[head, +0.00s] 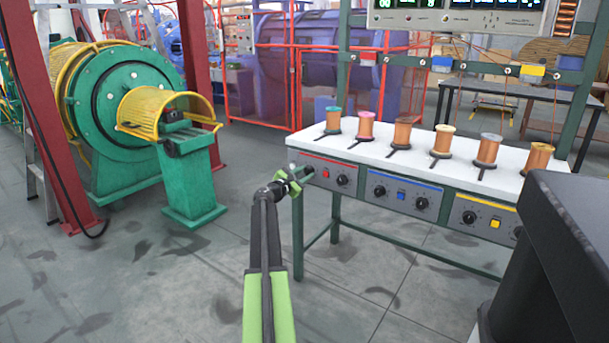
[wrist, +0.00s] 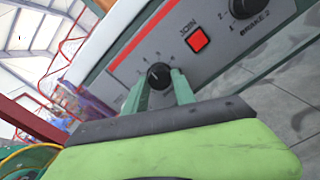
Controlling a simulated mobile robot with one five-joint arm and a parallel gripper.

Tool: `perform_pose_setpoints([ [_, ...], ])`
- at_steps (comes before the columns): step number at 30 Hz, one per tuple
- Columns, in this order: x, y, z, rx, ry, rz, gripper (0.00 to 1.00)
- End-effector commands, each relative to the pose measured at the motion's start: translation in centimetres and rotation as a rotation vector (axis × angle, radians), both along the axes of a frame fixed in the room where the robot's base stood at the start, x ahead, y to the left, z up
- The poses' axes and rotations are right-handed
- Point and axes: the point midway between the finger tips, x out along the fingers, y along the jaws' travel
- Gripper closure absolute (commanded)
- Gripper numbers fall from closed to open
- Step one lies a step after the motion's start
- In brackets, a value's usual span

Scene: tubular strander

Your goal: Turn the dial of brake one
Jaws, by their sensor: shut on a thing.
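The dial of brake one (wrist: 158,75) is a round black knob with a white pointer mark on a grey panel. Its own label is hidden, but it lies left of the red button marked JOIN, across from the BRAKE 2 dial. My gripper (wrist: 157,81) has one green finger on each side of the knob and is shut on it. In the head view my gripper (head: 302,173) reaches the left end of the red-striped control panel (head: 326,182), largely covering the dial there.
The red button (wrist: 197,41) and the brake two dial (wrist: 241,8) are close by on the panel. Copper spools (head: 366,126) stand on the white tabletop (head: 319,141) above. A green strander machine (head: 120,110) stands left. Floor between is clear.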

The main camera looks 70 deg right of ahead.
Motion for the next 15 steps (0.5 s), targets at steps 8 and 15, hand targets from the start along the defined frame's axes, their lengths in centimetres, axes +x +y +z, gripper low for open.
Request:
perform_pose_setpoints([
  [8,0.11,0.03,0.00,-0.006,-0.025,0.001,1.00],
  [15,0.16,0.04,0.00,-0.037,-0.144,0.002,1.00],
])
